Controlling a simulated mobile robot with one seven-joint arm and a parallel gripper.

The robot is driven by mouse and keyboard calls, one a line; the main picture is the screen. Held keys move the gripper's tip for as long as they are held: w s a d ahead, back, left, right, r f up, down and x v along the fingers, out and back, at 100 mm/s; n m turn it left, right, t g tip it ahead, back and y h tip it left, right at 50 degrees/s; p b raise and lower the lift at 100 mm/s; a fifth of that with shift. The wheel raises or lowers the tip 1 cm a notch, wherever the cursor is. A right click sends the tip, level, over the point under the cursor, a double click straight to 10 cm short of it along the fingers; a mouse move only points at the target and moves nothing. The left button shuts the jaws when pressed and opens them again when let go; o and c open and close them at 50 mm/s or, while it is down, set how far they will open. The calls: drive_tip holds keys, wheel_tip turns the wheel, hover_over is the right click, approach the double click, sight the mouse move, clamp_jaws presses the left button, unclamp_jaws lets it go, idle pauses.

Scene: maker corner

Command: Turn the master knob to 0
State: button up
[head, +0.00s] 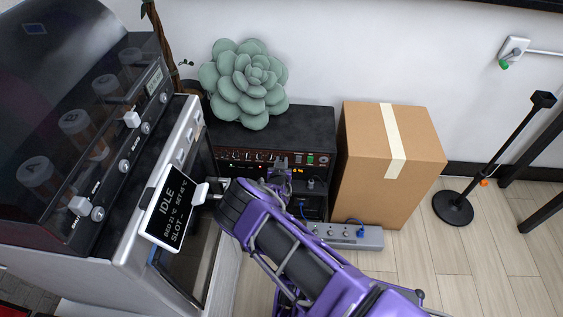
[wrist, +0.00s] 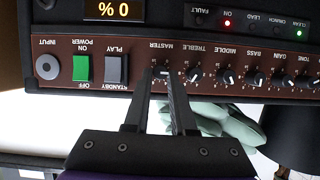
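The master knob (wrist: 162,73) is a small dark knob with a pale pointer on the brown panel of a black amplifier (wrist: 110,38), seen upside down in the wrist view. My gripper (wrist: 161,76) has one finger on each side of this knob, and the narrow gap between the tips looks filled by it. The gripper (head: 282,170) is small and partly hidden there, and the master knob cannot be made out.
A treble knob (wrist: 194,75) and more knobs sit in a row beside the master knob. A green power switch (wrist: 81,68) and a standby switch (wrist: 116,70) are on its other side. A cardboard box (head: 385,160), a power strip (head: 350,237) and a printer (head: 110,150) flank the amplifier.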

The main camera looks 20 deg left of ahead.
clamp_jaws()
drive_tip(key=n+h, duration=0.2)
drive_tip(key=n, duration=0.1)
drive_tip(key=shift+a+t, duration=0.3)
drive_tip(key=n+h, duration=0.1)
drive_tip(key=n+t+h, duration=0.1)
drive_tip(key=n, duration=0.1)
drive_tip(key=shift+s+a+f, duration=0.1)
drive_tip(key=shift+f, duration=0.1)
drive_tip(key=shift+a+f+n+t+h, duration=0.15)
drive_tip(key=shift+n+t+h, duration=0.3)
drive_tip(key=shift+n, duration=0.85)
drive_tip(key=o, duration=0.7)
unclamp_jaws()
drive_tip(key=shift+c, duration=0.2)
